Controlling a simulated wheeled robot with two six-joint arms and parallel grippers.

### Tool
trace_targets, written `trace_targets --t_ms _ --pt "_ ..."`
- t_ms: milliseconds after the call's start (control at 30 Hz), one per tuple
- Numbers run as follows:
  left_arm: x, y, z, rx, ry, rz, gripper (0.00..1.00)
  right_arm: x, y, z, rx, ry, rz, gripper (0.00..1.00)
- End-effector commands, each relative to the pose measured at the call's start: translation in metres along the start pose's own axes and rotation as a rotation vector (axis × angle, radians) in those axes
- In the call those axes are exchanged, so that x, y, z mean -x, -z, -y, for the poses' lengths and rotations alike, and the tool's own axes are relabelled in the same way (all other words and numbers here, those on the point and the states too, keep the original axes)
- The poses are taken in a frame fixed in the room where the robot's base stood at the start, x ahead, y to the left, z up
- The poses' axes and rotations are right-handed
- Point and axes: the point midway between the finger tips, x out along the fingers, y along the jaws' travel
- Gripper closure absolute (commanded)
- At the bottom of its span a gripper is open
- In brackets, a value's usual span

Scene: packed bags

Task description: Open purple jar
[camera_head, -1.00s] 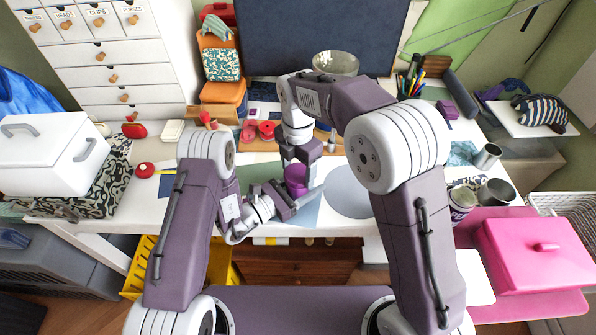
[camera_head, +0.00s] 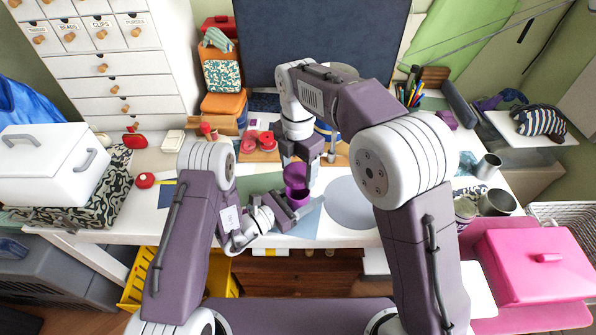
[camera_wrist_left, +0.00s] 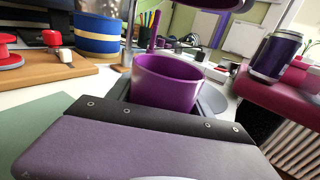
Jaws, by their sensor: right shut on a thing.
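The purple jar (camera_head: 296,192) stands near the table's front edge, between my two grippers. In the left wrist view the jar (camera_wrist_left: 168,85) is open at the top, and its inside wall shows. My left gripper (camera_head: 290,212) is shut around the jar's body from the front left, with a dark finger at each side. My right gripper (camera_head: 300,170) points down just above the jar. A purple round piece, seemingly the lid (camera_wrist_left: 218,4), shows at the top edge of the left wrist view, apart from the jar. My right gripper's hold on it is mostly hidden.
A grey round mat (camera_head: 350,203) lies right of the jar. A wooden board with red tape rolls (camera_head: 262,141) is behind it. Metal cups (camera_head: 495,202) and a pink box (camera_head: 525,262) are at the right. A white box (camera_head: 45,160) is at the left.

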Motion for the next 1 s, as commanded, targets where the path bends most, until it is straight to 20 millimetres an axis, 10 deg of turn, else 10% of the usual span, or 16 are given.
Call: trace_targets --t_ms 467,1000 --pt "0.004 0.000 -0.001 0.000 -0.002 -0.001 0.16 0.000 0.000 0.000 0.000 0.000 0.000 0.81" --pt "0.088 0.000 -0.002 0.002 -0.006 -0.002 0.16 0.001 0.000 0.000 0.000 0.000 0.000 0.81"
